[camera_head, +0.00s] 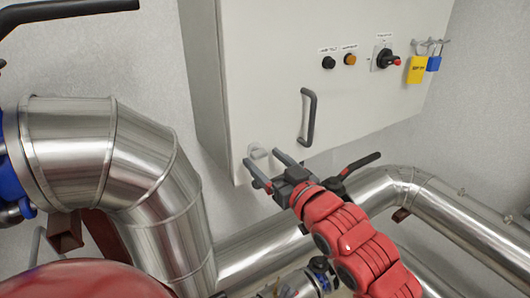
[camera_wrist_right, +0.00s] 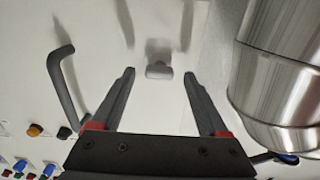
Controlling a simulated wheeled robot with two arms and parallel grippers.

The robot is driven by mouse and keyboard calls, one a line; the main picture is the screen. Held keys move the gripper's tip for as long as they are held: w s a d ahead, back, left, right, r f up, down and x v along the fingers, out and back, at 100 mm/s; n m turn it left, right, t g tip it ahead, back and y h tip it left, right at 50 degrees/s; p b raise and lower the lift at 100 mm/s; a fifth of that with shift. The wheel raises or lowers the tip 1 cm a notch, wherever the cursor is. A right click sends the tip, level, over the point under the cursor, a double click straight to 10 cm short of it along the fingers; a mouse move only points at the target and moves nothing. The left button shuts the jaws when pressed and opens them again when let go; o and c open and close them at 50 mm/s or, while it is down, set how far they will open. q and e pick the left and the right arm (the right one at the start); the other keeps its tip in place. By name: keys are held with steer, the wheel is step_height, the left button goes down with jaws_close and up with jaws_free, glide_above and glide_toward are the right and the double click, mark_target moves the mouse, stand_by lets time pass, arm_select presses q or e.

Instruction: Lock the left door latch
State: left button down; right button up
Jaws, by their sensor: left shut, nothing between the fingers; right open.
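The left door latch (camera_head: 258,151) is a small pale grey knob at the lower left of the white cabinet door. In the right wrist view the latch (camera_wrist_right: 158,71) appears between my two fingertips, near the middle. My right gripper (camera_head: 261,158) is open, with its fingertips on either side of the latch in the picture. The fingers cast shadows on the door, and I see no contact with the latch; the exact gap to it cannot be told. My left gripper does not show in these views.
The white cabinet (camera_head: 265,75) has a black door handle (camera_head: 308,116) right of the latch. A rotary switch (camera_head: 386,59) and yellow padlock (camera_head: 417,69) are higher up. A large metal pipe (camera_head: 140,160) stands at left; another pipe with a black lever (camera_head: 362,162) runs below.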

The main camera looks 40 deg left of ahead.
steer(key=shift+w+a, duration=0.2)
steer(key=shift+a, duration=0.2)
